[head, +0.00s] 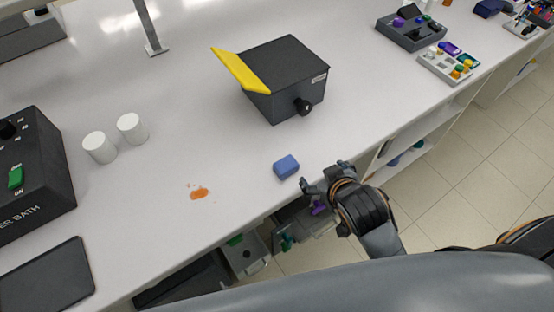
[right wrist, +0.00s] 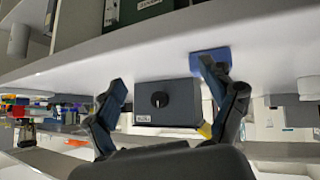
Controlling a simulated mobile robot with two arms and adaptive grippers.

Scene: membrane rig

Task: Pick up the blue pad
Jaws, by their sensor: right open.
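The blue pad (head: 286,167) is a small rounded block lying on the white bench near its front edge. My right gripper (head: 324,177) is open and empty, just to the right of the pad at the bench edge, apart from it in the head view. In the right wrist view, which looks upside down, the pad (right wrist: 211,58) shows behind the tip of the right-hand finger of my gripper (right wrist: 160,76). I cannot tell there whether they touch. My left gripper is not in view.
A dark box (head: 290,80) with a yellow flap (head: 238,70) and a black knob stands behind the pad. An orange stain (head: 198,193) lies left of the pad. Two white cylinders (head: 115,140) and a water bath (head: 35,165) stand further left. Bench around the pad is clear.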

